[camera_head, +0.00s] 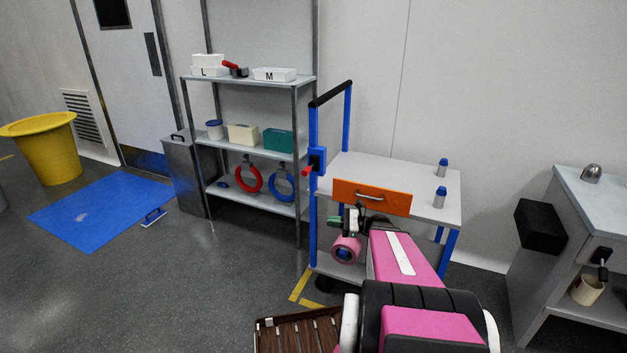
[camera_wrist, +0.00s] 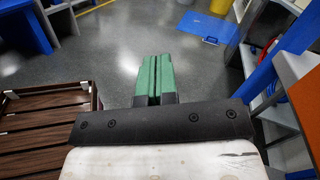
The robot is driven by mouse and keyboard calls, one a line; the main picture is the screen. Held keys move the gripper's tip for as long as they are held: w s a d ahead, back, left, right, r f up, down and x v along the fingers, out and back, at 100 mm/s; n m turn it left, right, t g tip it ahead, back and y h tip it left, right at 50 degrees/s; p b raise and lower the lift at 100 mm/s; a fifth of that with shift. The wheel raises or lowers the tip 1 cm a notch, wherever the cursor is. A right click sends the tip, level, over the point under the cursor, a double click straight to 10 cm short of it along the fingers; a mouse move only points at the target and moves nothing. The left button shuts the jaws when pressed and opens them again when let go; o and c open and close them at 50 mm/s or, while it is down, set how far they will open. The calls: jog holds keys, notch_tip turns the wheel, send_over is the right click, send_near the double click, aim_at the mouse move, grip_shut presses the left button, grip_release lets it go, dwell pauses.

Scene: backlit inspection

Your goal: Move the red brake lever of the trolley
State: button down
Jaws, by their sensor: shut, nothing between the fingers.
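The trolley (camera_head: 440,184) has a pale top, blue posts and an orange drawer front with a handle. Its red brake lever (camera_head: 307,170) sticks out to the lower left from a blue block on the left post. My gripper (camera_head: 335,222) is in front of the trolley, lower and a little right of the lever, apart from it in the picture. In the wrist view its green fingers (camera_wrist: 155,72) are together and empty, over open floor. The trolley's blue post and orange drawer front (camera_wrist: 305,98) show at the right there; I cannot make out the lever.
A brown slatted crate (camera_head: 300,335) stands on the floor at the front; it also shows at the left in the wrist view (camera_wrist: 42,130). A shelf unit (camera_head: 265,207) stands behind and left of the trolley. A cabinet (camera_head: 590,195) is at right. Floor left of the trolley is free.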

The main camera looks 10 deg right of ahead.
aim_at(309, 168)
jog(key=d+m+t+y, duration=0.2)
jog(key=d+m+t, duration=0.65)
jog(key=d, duration=0.25)
jog(key=r+x, duration=0.1)
jog(key=x, duration=2.2)
jog(key=shift+s+d+n+t, duration=0.15)
jog(key=shift+n+t, duration=0.3)
jog(key=shift+s+r+m+t+h, duration=0.1)
jog(key=shift+r+m+t+h, duration=0.35)
jog(key=shift+m, duration=0.45)
jog(key=shift+r+m+t+h, duration=1.05)
jog(key=shift+r+m, duration=0.65)
jog(key=shift+m, duration=0.3)
